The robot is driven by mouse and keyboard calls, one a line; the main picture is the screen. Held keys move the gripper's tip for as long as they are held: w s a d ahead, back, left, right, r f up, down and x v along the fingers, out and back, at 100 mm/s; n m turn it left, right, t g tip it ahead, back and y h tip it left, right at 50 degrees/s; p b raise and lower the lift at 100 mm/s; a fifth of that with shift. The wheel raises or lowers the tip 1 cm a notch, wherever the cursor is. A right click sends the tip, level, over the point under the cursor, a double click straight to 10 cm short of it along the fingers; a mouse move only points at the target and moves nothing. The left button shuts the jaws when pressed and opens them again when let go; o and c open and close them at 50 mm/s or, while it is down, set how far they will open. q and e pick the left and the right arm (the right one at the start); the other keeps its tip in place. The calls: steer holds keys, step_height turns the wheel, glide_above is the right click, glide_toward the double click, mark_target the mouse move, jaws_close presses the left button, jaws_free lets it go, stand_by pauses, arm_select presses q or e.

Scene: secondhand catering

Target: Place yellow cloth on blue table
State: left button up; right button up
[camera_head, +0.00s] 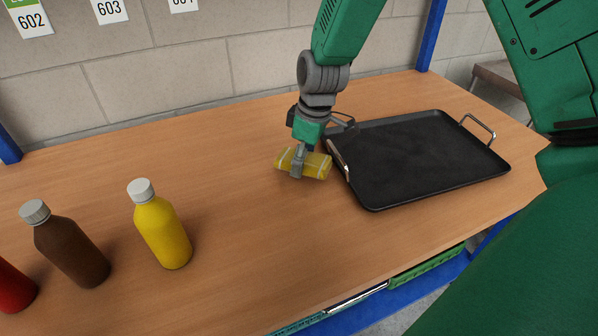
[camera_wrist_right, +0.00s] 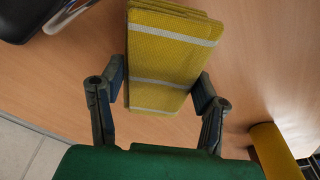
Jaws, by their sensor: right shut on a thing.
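A folded yellow cloth (camera_head: 318,166) with pale stripes is at the middle of the wooden tabletop, just left of the black tray. My right gripper (camera_head: 298,165) reaches down over it and is shut on it. In the right wrist view, the cloth (camera_wrist_right: 175,45) sits between the two fingers of the gripper (camera_wrist_right: 160,88). The cloth is at or very close to the tabletop; I cannot tell whether it touches. The table (camera_head: 235,230) has a wood-coloured top and blue frame parts (camera_head: 432,35). My left gripper is out of view.
A black tray (camera_head: 415,155) with metal handles lies right of the cloth. A yellow bottle (camera_head: 163,232), a brown bottle (camera_head: 72,250) and a red bottle (camera_head: 14,288) stand at the left. The tabletop between the yellow bottle and the cloth is clear. A brick wall is behind.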

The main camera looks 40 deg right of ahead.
mark_target(302, 179)
steer(key=f, duration=0.3)
steer(key=shift+s+d+f+b, duration=0.1)
steer(key=shift+d+f+b, duration=0.15)
steer(key=shift+b, duration=0.1)
steer(key=shift+a, duration=0.55)
steer(key=o, duration=1.1)
steer(key=shift+d, duration=0.1)
steer(key=shift+d+f, duration=0.15)
steer(key=shift+d, duration=0.25)
steer(key=shift+r, duration=0.35)
steer(key=r, duration=0.3)
steer(key=s+r+p, duration=0.1)
steer(key=r, duration=0.3)
steer(key=r+p, duration=0.1)
steer(key=r, duration=0.2)
steer(key=shift+s+d+r, duration=0.15)
steer(key=shift+r, duration=0.25)
steer(key=shift+s+d+r, duration=0.1)
steer(key=shift+d+r, duration=0.15)
steer(key=shift+r, duration=0.15)
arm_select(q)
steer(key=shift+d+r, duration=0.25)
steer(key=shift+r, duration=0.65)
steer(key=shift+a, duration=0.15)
arm_select(e)
steer(key=shift+a, duration=0.2)
steer(key=shift+r, duration=0.1)
